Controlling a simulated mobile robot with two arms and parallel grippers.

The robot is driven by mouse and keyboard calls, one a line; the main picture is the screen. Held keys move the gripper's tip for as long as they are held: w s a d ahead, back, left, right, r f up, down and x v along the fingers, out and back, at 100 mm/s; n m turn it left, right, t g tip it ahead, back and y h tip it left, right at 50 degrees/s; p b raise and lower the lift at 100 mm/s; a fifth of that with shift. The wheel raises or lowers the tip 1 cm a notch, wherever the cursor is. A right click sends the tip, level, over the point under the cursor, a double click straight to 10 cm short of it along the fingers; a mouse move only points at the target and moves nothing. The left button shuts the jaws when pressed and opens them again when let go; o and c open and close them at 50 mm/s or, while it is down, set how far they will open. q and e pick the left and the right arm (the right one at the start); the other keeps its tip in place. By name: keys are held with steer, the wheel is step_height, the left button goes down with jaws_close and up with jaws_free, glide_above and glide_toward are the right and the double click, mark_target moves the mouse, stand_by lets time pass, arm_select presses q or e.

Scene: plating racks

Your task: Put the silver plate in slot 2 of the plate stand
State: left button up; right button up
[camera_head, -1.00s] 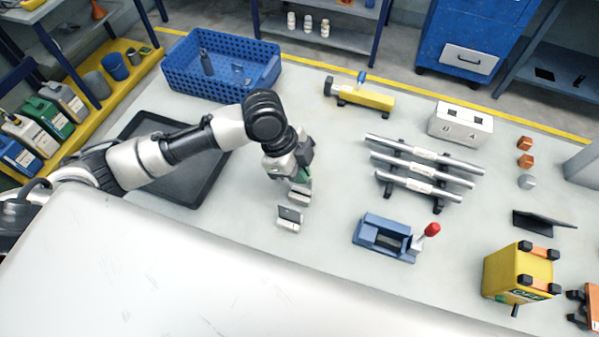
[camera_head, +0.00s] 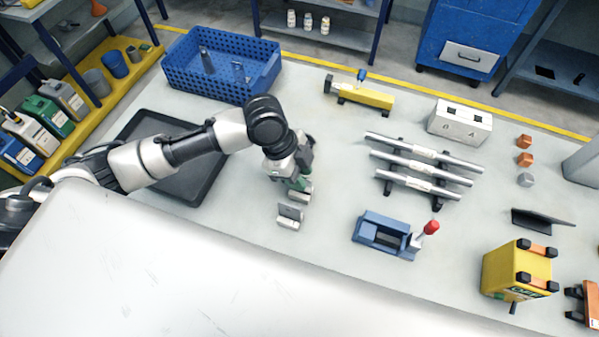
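My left gripper (camera_head: 297,178) points down over the middle of the table, its fingers partly hidden by its own wrist. Whether it is open or shut is unclear. A small grey block with a dark upright face (camera_head: 290,215) shows just below it in the picture. A second small grey piece (camera_head: 301,192) shows right at the gripper; I cannot tell whether they touch. A rack of three silver bars (camera_head: 420,185) with white labels stands right of the gripper and may be the plate stand. I cannot single out the silver plate for certain. My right gripper is not in view.
A black tray (camera_head: 200,193) lies under my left arm, with a blue basket (camera_head: 215,88) behind it. A white box (camera_head: 460,128), a blue fixture with a red knob (camera_head: 383,240), a yellow box (camera_head: 510,270) and a dark tilted sheet (camera_head: 543,220) stand at the right.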

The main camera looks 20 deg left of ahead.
arm_select(q)
steer(key=b+v, duration=0.1)
steer(key=v, duration=1.1)
steer(key=shift+d, duration=0.1)
